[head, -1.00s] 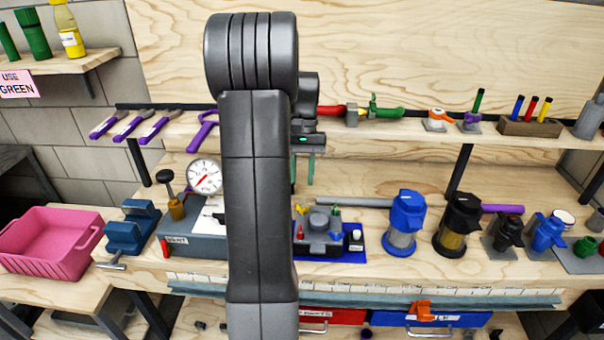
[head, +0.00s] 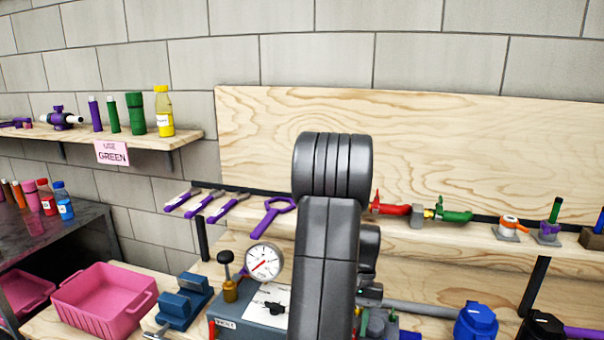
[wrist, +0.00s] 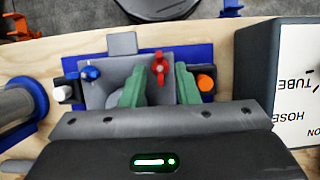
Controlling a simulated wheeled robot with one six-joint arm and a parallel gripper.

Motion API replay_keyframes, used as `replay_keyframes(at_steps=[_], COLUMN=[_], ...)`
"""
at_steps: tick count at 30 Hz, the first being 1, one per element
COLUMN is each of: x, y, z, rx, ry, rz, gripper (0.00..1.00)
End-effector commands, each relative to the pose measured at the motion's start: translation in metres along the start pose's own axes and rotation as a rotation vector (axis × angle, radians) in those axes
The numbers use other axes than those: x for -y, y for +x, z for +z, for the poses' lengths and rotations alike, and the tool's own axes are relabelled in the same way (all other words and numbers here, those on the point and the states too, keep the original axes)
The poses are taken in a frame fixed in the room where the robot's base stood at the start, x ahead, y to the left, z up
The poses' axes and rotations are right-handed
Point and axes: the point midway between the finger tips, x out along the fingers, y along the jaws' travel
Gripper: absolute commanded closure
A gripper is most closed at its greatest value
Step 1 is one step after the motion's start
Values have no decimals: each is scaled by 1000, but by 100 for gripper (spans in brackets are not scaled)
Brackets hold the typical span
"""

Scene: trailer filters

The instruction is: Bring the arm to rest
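My arm (head: 327,250) stands upright in the middle of the head view, its forearm bent over away from the camera. My gripper (wrist: 159,84) shows in the wrist view with its two green fingers apart and nothing held between them. It is over a grey fixture (wrist: 122,68) on a blue mat (wrist: 207,58). A red valve handle (wrist: 159,68) of the fixture shows in the gap between the fingers. I cannot tell how high the fingertips are above it. In the head view the gripper is mostly hidden behind my arm.
A grey box with a dial gauge (head: 263,262) stands left of my arm, with a blue vise (head: 182,300) and pink bin (head: 105,302) farther left. A shelf with red and green fittings (head: 453,215) runs behind my arm.

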Motion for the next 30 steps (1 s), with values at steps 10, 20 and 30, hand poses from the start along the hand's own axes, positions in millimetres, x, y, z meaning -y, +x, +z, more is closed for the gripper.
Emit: replay_keyframes(at_steps=[10,20,30], x=[0,0,0], y=[14,7,-50], z=[0,0,-1], rx=[0,-2,-5], ry=[-8,-1,0], rz=[4,0,0], gripper=[72,72,72])
